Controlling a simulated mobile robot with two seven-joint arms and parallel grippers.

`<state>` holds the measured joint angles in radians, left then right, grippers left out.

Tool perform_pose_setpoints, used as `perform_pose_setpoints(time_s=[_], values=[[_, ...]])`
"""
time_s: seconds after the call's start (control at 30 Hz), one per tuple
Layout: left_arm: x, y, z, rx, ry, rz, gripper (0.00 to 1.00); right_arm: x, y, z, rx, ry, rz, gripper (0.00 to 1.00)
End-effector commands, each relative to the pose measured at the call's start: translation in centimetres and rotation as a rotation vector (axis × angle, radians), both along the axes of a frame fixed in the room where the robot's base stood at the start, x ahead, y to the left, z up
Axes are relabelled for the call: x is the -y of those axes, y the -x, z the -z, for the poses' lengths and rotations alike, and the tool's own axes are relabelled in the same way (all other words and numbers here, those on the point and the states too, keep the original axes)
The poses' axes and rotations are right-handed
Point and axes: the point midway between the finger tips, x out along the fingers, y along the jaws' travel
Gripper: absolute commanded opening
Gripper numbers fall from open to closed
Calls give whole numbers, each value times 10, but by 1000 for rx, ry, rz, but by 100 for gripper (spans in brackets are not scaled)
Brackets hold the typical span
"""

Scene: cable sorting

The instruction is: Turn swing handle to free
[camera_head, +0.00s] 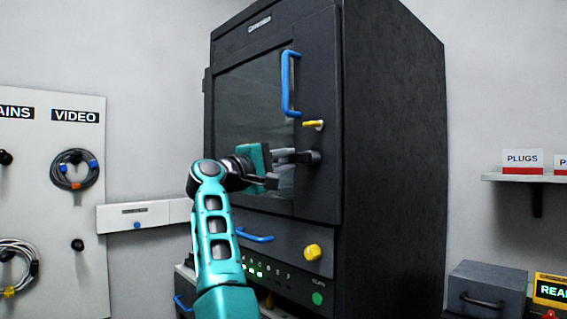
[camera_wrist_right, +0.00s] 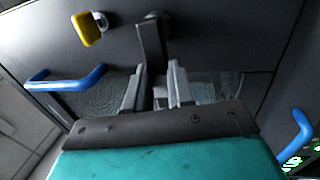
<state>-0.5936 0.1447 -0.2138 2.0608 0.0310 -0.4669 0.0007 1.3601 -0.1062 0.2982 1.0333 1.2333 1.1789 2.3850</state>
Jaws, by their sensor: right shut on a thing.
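The dark swing handle (camera_head: 312,157) is on the right part of the cabinet door (camera_head: 318,185), below a yellow turn-piece (camera_head: 314,124). It points to the left, roughly level. My right gripper (camera_head: 285,158) comes in from the left and is shut on the handle's free end. In the right wrist view the dark handle bar (camera_wrist_right: 152,45) runs down between the two grey fingers of my right gripper (camera_wrist_right: 157,90). The fingers hide the bar's end. The door looks closed. My left gripper is not in view.
A blue door handle (camera_head: 287,85) stands out above the swing handle. Below are a drawer with a blue handle (camera_head: 255,238) and a yellow knob (camera_head: 312,252). A cable board (camera_head: 75,200) is at left. A shelf (camera_head: 515,178) and grey box (camera_head: 488,285) are at right.

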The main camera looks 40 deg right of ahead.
Motion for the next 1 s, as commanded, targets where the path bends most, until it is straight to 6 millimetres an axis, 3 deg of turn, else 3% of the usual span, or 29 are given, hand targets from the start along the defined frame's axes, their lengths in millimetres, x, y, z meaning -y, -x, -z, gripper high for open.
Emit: perform_pose_setpoints(time_s=[0.53, 0.57, 0.6, 0.8, 1.0], values=[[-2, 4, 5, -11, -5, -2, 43, 0, 1, -1, 28, -2, 2, 0], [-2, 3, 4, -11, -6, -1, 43, 1, 1, -1, 28, -2, 2, 25], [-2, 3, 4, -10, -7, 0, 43, 1, 1, -1, 28, -2, 2, 28], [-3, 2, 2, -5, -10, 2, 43, 0, 1, -1, 26, -2, 1, 48], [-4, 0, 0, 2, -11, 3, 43, 0, 1, -1, 25, -2, 1, 48]])
